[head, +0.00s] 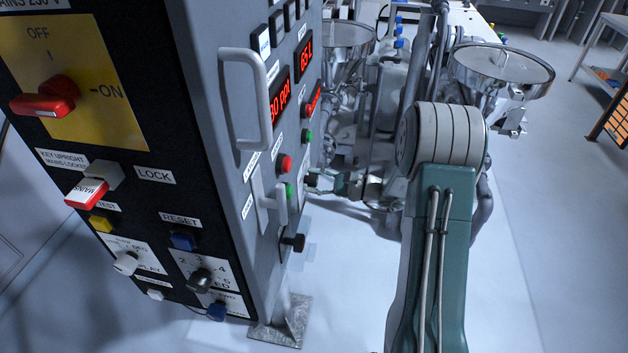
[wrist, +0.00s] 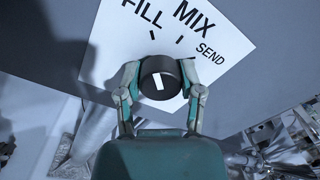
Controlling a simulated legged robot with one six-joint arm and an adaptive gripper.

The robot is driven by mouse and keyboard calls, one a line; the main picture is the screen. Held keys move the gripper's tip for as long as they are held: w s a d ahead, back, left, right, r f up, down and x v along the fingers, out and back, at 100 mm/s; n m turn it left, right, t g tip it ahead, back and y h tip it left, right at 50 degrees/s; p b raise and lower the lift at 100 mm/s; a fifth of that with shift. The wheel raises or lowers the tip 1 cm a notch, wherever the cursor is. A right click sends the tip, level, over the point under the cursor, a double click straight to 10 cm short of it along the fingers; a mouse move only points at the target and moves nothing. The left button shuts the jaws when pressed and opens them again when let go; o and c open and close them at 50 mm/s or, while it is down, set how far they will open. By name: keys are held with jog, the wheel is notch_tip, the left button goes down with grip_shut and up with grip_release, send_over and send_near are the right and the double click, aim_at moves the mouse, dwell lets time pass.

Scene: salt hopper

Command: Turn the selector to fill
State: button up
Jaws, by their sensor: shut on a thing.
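The selector is a round black knob (wrist: 146,80) with a white stripe on its face, in the wrist view. It sits on a white plate (wrist: 108,52) lettered FILL, MIX and SEND. The stripe leans slightly left at its upper end, roughly in line with the short tick under FILL; I cannot tell which end is the pointer. My gripper (wrist: 160,88) is shut on the knob, one finger at each side. In the head view my gripper (head: 322,183) reaches the side face of the grey cabinet, where the knob cannot be made out clearly.
The grey cabinet (head: 225,120) stands at left, with a pull handle (head: 245,100), red and green buttons and displays on the side face. A dark knob (head: 297,242) sticks out below. Steel hoppers (head: 500,70) stand behind my arm. Clear floor lies at right.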

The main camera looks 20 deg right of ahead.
dwell(0.4)
jog(key=o, duration=1.1)
jog(key=shift+o, duration=0.2)
jog(key=v, duration=1.2)
jog(key=shift+w+f, duration=0.1)
jog(key=s+a+r+n+g+h, duration=0.3)
jog(key=s+a+r+n+g, duration=0.15)
jog(key=a, duration=0.25)
jog(key=s+a+r+n+g+h, duration=0.35)
jog(key=s+a, duration=0.25)
jog(key=a, duration=0.2)
jog(key=s+r+n+t+h, duration=0.2)
jog(key=s+r+n+h, duration=0.1)
jog(key=s, duration=0.3)
jog(key=s+r+n+t+h, duration=0.2)
jog(key=s+r+n+h, duration=0.2)
jog(key=s+n+h, duration=0.2)
